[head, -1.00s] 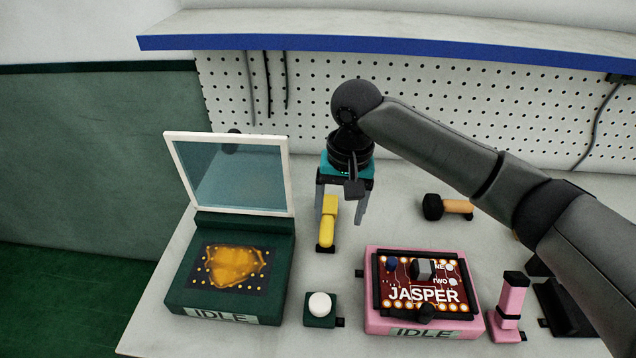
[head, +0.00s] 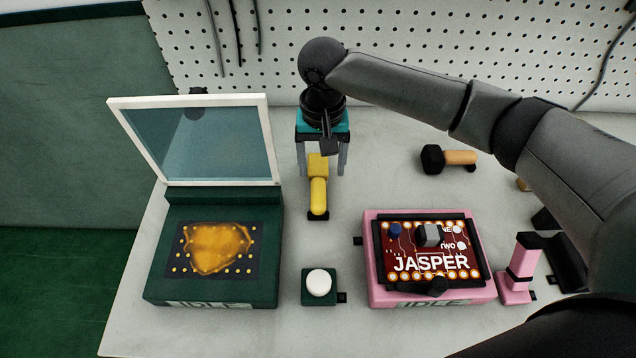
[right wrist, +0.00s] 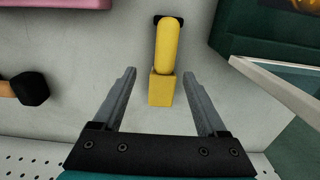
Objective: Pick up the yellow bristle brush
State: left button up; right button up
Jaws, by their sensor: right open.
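The yellow bristle brush (head: 318,190) lies on the table between the green machine and the pink one, with a black tip at its near end. It also shows in the right wrist view (right wrist: 165,55), its block-shaped end between the fingertips. My right gripper (head: 321,172) is open, with its fingers on either side of the brush's far, blocky end. In the right wrist view the open fingers (right wrist: 160,75) show clear gaps on both sides of the brush. Whether the fingers reach the table is hard to tell. My left gripper is not in view.
A green machine (head: 155,285) with a raised framed glass lid (head: 200,140) stands left. A white button on a green box (head: 318,283) sits nearer. A pink machine (head: 375,290) holds a red JASPER board. A black and orange tool (head: 455,158) lies right.

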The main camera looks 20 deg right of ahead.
aim_at(318, 179)
jog(key=f, duration=0.1)
jog(key=f+b, duration=0.1)
jog(key=f, duration=0.1)
jog(key=w+f+b, duration=0.1)
jog(key=f, duration=0.1)
jog(key=shift+a, duration=0.25)
jog(key=shift+s+f, duration=0.1)
jog(key=shift+f, duration=0.3)
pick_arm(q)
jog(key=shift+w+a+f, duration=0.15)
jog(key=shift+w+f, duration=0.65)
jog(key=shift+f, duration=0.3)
pick_arm(e)
jog(key=shift+c, duration=1.4)
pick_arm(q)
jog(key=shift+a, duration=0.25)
pick_arm(e)
grip_shut()
